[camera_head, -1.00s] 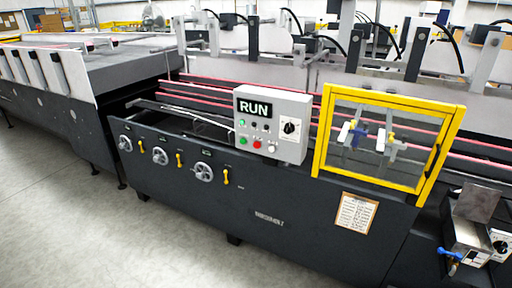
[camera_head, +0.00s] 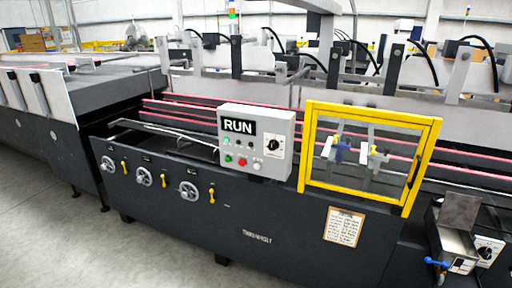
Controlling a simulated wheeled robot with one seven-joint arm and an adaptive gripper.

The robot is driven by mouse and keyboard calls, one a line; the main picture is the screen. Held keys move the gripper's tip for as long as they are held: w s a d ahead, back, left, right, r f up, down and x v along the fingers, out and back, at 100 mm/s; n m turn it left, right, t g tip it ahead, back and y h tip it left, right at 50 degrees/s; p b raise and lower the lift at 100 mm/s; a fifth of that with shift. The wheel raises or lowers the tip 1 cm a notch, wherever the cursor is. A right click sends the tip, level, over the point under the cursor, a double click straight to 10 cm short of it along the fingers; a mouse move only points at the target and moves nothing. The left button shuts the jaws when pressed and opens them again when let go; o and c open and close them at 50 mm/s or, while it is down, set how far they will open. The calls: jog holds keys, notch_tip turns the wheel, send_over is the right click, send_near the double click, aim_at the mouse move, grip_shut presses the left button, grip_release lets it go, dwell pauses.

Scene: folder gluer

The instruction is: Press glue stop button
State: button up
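A grey control box (camera_head: 287,150) with a screen reading "RUN" (camera_head: 238,126) stands on the dark machine near the middle of the head view. Its face has small buttons, among them a green button (camera_head: 228,158), a red button (camera_head: 242,162) and a pale button (camera_head: 257,166), plus a black dial (camera_head: 273,144). At the lower right is a small metal unit (camera_head: 451,243) with a dial (camera_head: 486,252), a small label panel and a blue-handled valve (camera_head: 437,263). Button labels are too small to read, so I cannot tell which is glue stop. My gripper is not in view.
A yellow-framed clear guard (camera_head: 306,150) stands right of the control box. Handwheels (camera_head: 189,191) and yellow levers line the dark front panel (camera_head: 290,225). A notice (camera_head: 343,227) hangs below the guard. Grey floor (camera_head: 60,235) is clear at the lower left.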

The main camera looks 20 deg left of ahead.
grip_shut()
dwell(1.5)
